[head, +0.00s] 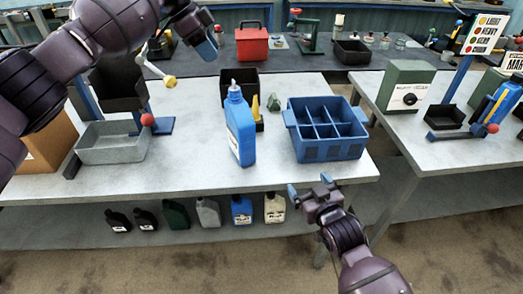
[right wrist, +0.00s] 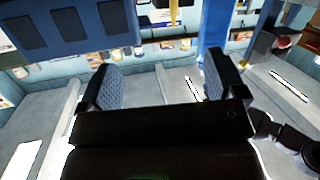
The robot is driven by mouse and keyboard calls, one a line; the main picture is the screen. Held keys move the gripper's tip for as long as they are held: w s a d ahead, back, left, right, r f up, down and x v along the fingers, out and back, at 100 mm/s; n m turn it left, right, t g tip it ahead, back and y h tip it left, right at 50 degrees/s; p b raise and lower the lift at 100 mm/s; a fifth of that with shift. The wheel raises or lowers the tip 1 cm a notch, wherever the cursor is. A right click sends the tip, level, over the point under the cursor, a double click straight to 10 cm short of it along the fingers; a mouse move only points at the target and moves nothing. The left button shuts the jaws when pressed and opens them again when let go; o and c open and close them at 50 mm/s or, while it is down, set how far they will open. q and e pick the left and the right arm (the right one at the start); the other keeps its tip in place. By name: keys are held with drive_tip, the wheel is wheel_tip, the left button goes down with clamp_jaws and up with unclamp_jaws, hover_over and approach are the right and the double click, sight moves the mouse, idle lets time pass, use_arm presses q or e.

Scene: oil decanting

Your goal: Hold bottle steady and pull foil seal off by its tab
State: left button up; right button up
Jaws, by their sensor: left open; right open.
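The blue bottle (head: 241,130) stands upright on the light worktable, near its middle. A small pale piece (head: 233,86) sits at the top of its neck; whether this is the foil seal or where its tab lies is too small to tell. My left gripper (head: 207,46) is above and left of the bottle, apart from it, with its blue fingertips partly overlapping each other. My right gripper (head: 310,188) is open and empty in front of the table edge, right of and lower than the bottle. Its two fingers show apart in the right wrist view (right wrist: 164,85), with nothing between them.
A blue divided crate (head: 328,150) stands right of the bottle. A black bin (head: 239,82) and a yellow item (head: 256,108) are behind it. A grey tray (head: 112,150) and a red-knobbed stand (head: 147,120) are at left. Several bottles stand on the lower shelf.

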sight(248, 134)
drive_tip(key=w+a+r+y, duration=0.1)
drive_tip(key=w+a+r, duration=0.2)
drive_tip(key=w+a, duration=0.1)
drive_tip(key=w+a+r+t+y, duration=0.1)
drive_tip(key=w+a+r+y, duration=0.1)
drive_tip(key=a, duration=0.5)
drive_tip(key=shift+w+a+r+n, duration=0.25)
drive_tip(key=shift+w+r+n, duration=0.15)
drive_tip(key=shift+w+r, duration=0.35)
drive_tip(key=shift+x, duration=5.5)
drive_tip(key=shift+f, duration=0.1)
